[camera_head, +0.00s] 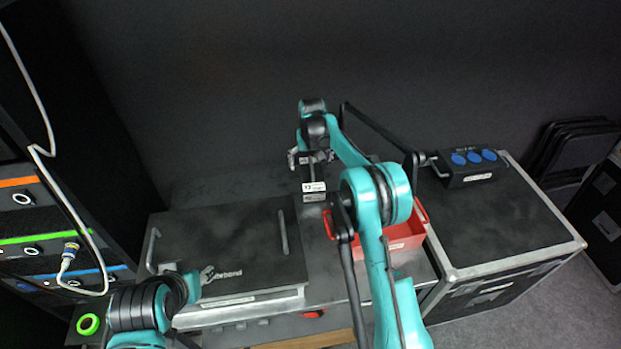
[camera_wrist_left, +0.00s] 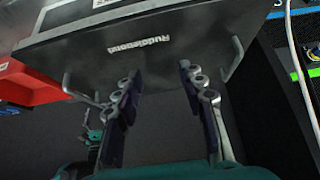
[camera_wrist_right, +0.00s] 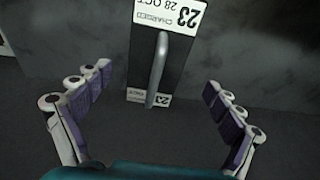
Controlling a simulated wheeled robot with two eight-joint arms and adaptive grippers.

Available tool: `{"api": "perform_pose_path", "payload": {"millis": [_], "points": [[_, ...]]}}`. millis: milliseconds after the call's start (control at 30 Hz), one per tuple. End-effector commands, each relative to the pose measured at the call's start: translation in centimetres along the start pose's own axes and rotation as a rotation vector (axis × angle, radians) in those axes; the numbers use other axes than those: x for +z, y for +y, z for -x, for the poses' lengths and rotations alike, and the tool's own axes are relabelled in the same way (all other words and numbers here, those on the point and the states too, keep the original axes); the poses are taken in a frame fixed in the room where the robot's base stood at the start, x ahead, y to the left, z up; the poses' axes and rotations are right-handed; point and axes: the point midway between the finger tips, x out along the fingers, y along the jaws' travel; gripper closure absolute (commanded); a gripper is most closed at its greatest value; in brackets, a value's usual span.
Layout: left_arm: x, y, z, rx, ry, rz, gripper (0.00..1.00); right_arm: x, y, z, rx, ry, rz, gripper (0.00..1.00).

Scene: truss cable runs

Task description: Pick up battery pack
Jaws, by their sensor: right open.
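The battery pack (camera_head: 313,192) is a dark upright block with white labels, standing on the dark bench top. In the right wrist view the battery pack (camera_wrist_right: 172,60) shows a white label reading "23 28 OCT" and a grey bar handle (camera_wrist_right: 157,68). My right gripper (camera_head: 312,160) is above the battery pack, pointing down. In the right wrist view its fingers (camera_wrist_right: 158,80) are spread wide on both sides of the handle, apart from it. My left gripper (camera_wrist_left: 158,78) is open and empty, facing a black case (camera_wrist_left: 150,40); the head view hides its fingers behind the arm.
The black case (camera_head: 235,240) with side handles lies left of the battery pack. A red bin (camera_head: 400,243) stands to its right, partly behind my right arm. A flight case (camera_head: 500,225) carries a box with blue sockets (camera_head: 470,165). A rack with a hanging white cable stands left.

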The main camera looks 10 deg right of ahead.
Motion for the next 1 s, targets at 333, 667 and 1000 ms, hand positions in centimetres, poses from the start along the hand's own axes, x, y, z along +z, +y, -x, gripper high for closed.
{"api": "perform_pose_path", "payload": {"millis": [333,667,1000], "points": [[1.3,0.0,-1.8,0.0,0.0,0.0,0.6,0.4,0.4,-4.6,0.0,0.001,-0.001,0.07],[1.3,0.0,-1.9,0.0,0.0,0.0,0.6,0.4,0.4,-5.4,0.0,0.001,-0.001,0.12],[1.3,0.0,-1.9,0.0,0.0,0.0,0.6,0.4,0.4,-5.3,0.0,0.002,-0.001,0.92]]}}
